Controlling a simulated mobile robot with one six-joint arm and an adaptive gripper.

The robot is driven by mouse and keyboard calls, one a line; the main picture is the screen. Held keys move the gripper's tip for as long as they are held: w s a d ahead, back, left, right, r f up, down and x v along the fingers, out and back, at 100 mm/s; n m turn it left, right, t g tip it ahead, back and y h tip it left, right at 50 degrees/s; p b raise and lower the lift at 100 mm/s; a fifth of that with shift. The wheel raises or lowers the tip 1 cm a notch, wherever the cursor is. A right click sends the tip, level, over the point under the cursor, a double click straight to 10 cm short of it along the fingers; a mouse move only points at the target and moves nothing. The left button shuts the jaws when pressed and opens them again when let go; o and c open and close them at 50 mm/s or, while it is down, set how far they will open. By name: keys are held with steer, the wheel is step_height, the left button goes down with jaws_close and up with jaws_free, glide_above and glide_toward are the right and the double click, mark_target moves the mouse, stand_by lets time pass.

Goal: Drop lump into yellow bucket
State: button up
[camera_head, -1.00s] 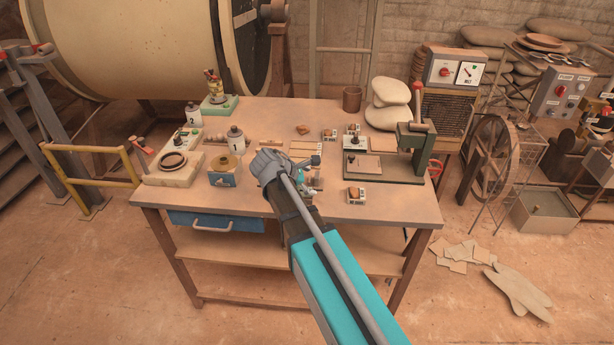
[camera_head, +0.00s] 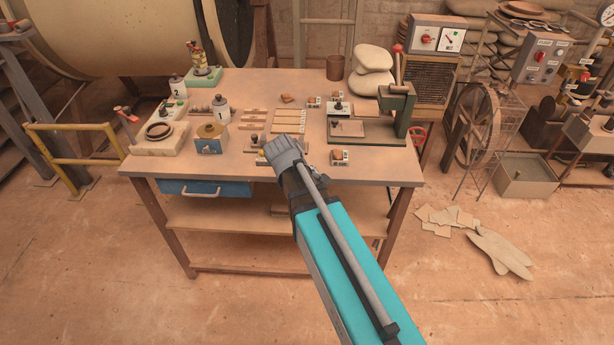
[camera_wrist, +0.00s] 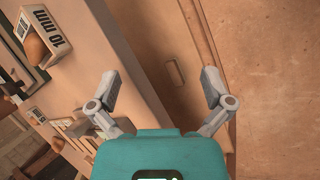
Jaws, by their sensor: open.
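A brown lump (camera_head: 287,98) lies on the workbench (camera_head: 240,172), toward its back. Smaller brown lumps sit on labelled white cards, such as one lump (camera_head: 338,154) near the front right. I cannot tell which lump is meant. In the wrist view, a lump (camera_wrist: 38,48) rests on a card marked "10 mm" at upper left, and a larger brown lump (camera_wrist: 36,160) shows at lower left. In the head view my gripper (camera_head: 284,153) is over the bench front. I see no yellow bucket.
A green press (camera_head: 400,105) stands on the bench's right, beside stacked pale sacks (camera_head: 371,72). Jars and a blue device (camera_head: 210,140) stand on the left. A yellow rail (camera_head: 70,128) is left of the bench. Floor in front is clear; scraps (camera_head: 448,220) lie right.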

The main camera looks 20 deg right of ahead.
steer(key=s+a+f+m+g+y+b, duration=0.1)
steer(key=s+f+m+y+b, duration=0.2)
steer(key=s+f+m+y, duration=0.2)
steer(key=shift+s+a+f+m, duration=0.35)
steer(key=shift+s+f+m, duration=0.05)
steer(key=shift+s+m, duration=1.5)
steer(key=shift+c, duration=0.3)
